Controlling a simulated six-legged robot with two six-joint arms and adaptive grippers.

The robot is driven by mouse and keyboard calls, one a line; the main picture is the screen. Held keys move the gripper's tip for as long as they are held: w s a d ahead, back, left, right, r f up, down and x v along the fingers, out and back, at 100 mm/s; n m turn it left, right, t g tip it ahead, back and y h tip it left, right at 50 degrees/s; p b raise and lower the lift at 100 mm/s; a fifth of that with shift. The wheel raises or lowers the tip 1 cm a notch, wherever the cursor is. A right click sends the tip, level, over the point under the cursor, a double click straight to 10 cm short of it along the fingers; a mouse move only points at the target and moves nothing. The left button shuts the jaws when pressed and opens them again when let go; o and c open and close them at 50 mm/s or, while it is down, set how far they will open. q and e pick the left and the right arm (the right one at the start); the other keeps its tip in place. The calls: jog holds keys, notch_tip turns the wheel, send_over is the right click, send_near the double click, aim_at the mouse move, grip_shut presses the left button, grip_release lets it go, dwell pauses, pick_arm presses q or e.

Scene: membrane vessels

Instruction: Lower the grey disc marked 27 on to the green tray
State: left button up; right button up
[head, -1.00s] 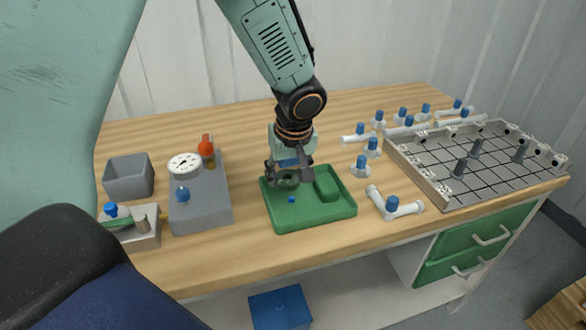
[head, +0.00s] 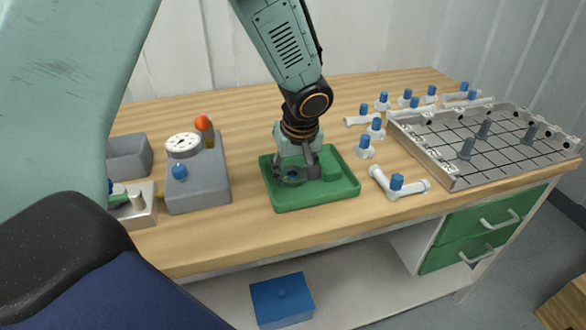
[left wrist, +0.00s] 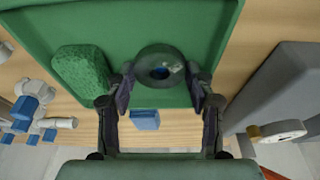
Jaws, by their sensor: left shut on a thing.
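My left gripper (head: 292,174) is shut on the grey disc (head: 287,183), low over the left part of the green tray (head: 318,204). In the left wrist view the disc (left wrist: 160,54) is a dark grey, glossy ring between the two fingertips (left wrist: 162,85), in front of the green tray (left wrist: 215,25). A small blue spot shows in its middle. I cannot read the number 27. I cannot tell whether the disc touches the tray floor. My right gripper is not in view.
A green textured block (left wrist: 80,72) is in the tray beside the disc. A grey stand with a white dial (head: 184,144) is left of the tray. White pipe fittings with blue caps (head: 397,184) and a gridded metal frame (head: 450,176) are to the right. Bare wood lies in front.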

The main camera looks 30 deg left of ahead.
pick_arm(q)
jog(key=shift+a, duration=0.25)
jog(key=o, duration=0.7)
jog(key=shift+d, duration=0.1)
jog(key=shift+o, duration=1.4)
jog(key=shift+d, duration=0.25)
jog(key=shift+o, duration=1.2)
jog(key=shift+a, duration=0.25)
jog(key=shift+d, duration=0.15)
